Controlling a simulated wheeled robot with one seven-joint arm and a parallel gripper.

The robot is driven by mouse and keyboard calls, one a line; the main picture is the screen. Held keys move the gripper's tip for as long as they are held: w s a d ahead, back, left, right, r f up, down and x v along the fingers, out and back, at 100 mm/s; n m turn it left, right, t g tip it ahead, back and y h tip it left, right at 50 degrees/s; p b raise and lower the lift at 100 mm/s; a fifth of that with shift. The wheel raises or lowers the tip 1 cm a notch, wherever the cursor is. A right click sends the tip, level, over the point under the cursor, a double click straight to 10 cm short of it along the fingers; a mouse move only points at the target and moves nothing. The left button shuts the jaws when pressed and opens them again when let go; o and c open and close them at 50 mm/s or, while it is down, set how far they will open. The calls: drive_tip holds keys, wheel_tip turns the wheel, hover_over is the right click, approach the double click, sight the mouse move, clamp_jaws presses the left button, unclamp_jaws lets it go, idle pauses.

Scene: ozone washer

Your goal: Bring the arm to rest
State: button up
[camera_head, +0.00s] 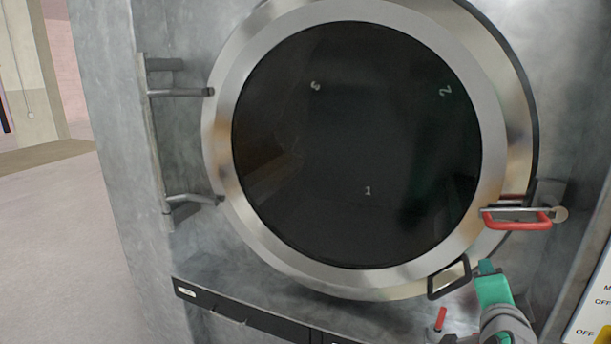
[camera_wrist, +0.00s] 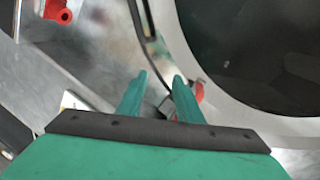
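My gripper (camera_head: 486,266) is at the lower right of the washer's round door (camera_head: 220,130), just right of the black loop handle (camera_head: 448,278) on its rim. In the wrist view the two green fingers of my gripper (camera_wrist: 160,77) stand apart with a gap between them. Nothing shows held in it. A small red part (camera_wrist: 198,91) appears just beyond the right finger; whether the finger touches it is unclear. The door has a wide metal ring and dark glass. I cannot tell whether it sits flush.
A red-handled latch (camera_head: 515,219) sticks out at the door's right edge, above my gripper. A small red lever (camera_head: 440,319) is below. Hinges (camera_head: 180,92) are on the left. A black strip (camera_head: 240,314) runs below the door. Open floor (camera_head: 60,230) lies at left.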

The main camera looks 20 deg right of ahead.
drive_tip(key=w+a+f+n, duration=0.3)
drive_tip(key=a+f, duration=0.3)
drive_tip(key=f, duration=0.4)
drive_tip(key=s+a+f+n+t+y, duration=0.15)
drive_tip(key=a+f+n, duration=0.35)
drive_tip(key=a+f, duration=0.5)
drive_tip(key=s+a+f+n+t+y, duration=0.15)
drive_tip(key=a+f+n, duration=0.35)
drive_tip(key=a+f, duration=0.5)
drive_tip(key=s+a+f+n+y, duration=0.4)
drive_tip(key=s+a+f+n, duration=0.15)
drive_tip(key=s+a, duration=0.6)
drive_tip(key=s+a+r+n+t+y, duration=0.1)
drive_tip(key=s+a+n+y, duration=0.1)
drive_tip(key=s+a, duration=1.1)
drive_tip(key=shift+s+n+y, duration=0.35)
drive_tip(key=shift+s+y, duration=0.1)
drive_tip(key=shift+y, duration=0.45)
drive_tip(key=shift+d, duration=0.15)
